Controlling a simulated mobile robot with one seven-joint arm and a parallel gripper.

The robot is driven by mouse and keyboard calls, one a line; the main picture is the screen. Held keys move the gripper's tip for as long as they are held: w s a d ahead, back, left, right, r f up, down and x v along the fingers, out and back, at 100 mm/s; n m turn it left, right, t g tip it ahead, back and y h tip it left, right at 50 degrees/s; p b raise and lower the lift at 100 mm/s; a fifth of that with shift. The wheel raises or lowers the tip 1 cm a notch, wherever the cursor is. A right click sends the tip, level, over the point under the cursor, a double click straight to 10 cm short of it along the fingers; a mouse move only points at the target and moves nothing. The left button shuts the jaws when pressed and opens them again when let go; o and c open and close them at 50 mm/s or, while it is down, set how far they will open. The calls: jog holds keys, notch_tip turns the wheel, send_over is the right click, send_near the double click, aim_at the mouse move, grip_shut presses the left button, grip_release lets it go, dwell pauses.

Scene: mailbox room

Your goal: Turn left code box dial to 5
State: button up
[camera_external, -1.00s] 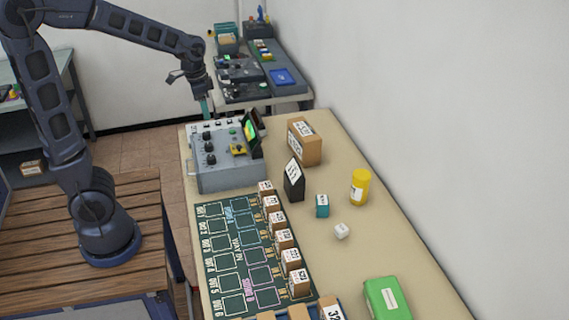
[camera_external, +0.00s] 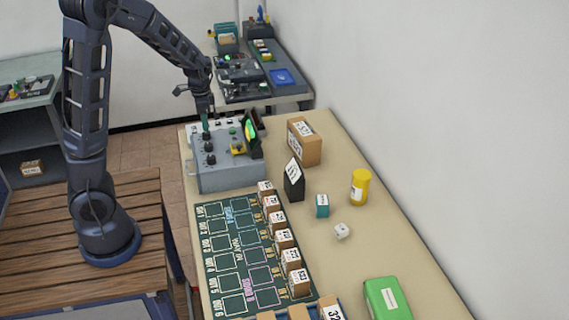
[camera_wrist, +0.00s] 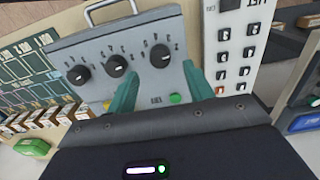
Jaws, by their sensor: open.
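The grey code box (camera_external: 232,178) stands on the far end of the table with a row of black dials on its face. In the wrist view the dials are the left one (camera_wrist: 77,77), the middle one (camera_wrist: 115,65) and the right one (camera_wrist: 160,56). Small number marks ring them, too blurred to read surely; the lettering looks upside down. My gripper (camera_wrist: 162,86) is open, its teal fingers on either side of the right dial in that view. In the external view my gripper (camera_external: 205,126) points down at the farthest dial. Contact cannot be told.
A green button (camera_wrist: 176,98) sits between the fingers on the box. A white switch panel (camera_wrist: 236,50) lies right of it in the wrist view. A dark screen (camera_external: 252,135) rises behind the dials. A brown box (camera_external: 305,145) and a green slot board (camera_external: 215,270) are nearby.

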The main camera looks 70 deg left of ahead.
aim_at(206, 133)
jog(key=shift+f, duration=2.55)
jog(key=c, duration=1)
